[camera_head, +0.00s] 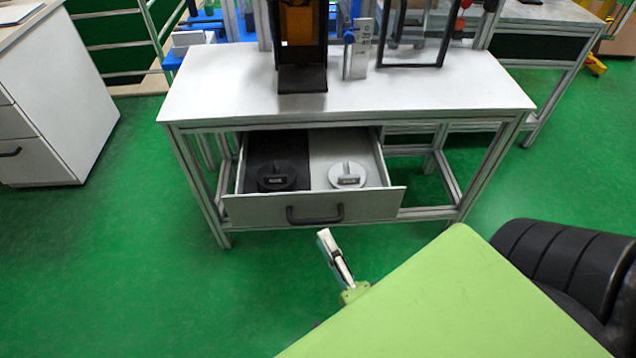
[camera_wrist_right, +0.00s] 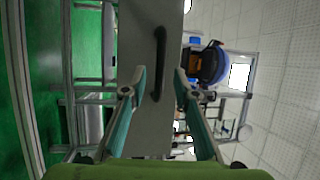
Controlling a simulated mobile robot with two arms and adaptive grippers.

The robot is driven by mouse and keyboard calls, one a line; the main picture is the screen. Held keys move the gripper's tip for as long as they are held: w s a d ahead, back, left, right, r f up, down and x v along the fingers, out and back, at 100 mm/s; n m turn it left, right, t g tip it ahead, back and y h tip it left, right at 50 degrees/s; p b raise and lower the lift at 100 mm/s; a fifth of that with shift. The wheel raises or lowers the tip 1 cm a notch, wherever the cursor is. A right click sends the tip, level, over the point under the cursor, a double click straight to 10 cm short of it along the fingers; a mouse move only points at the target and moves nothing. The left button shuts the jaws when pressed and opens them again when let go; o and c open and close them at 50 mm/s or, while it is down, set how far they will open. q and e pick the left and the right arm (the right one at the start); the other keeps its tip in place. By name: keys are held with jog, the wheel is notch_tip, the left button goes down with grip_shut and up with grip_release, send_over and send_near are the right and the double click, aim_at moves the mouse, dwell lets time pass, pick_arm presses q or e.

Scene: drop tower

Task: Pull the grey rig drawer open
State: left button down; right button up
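The grey rig drawer (camera_head: 370,207) stands pulled out from under the white-topped rig table, and its inside shows. Its dark bar handle (camera_head: 315,214) is on the front panel. My right gripper (camera_head: 325,236) is just in front of the handle in the head view, apart from it. In the right wrist view, the drawer front (camera_wrist_right: 135,40) fills the middle. The handle (camera_wrist_right: 159,62) shows in the gap between the two spread fingertips (camera_wrist_right: 160,72); the fingers do not grip it. My left gripper is not in view.
The drawer holds a black disc weight (camera_head: 275,178) on a dark left half and a light grey one (camera_head: 347,176) on a pale right half. The tabletop (camera_head: 440,88) carries the tower rig (camera_head: 302,50). A white cabinet (camera_head: 50,110) stands left. Green floor in front is clear.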

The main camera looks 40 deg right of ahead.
jog(key=v, duration=0.5)
jog(key=shift+s, duration=0.2)
dwell(0.3)
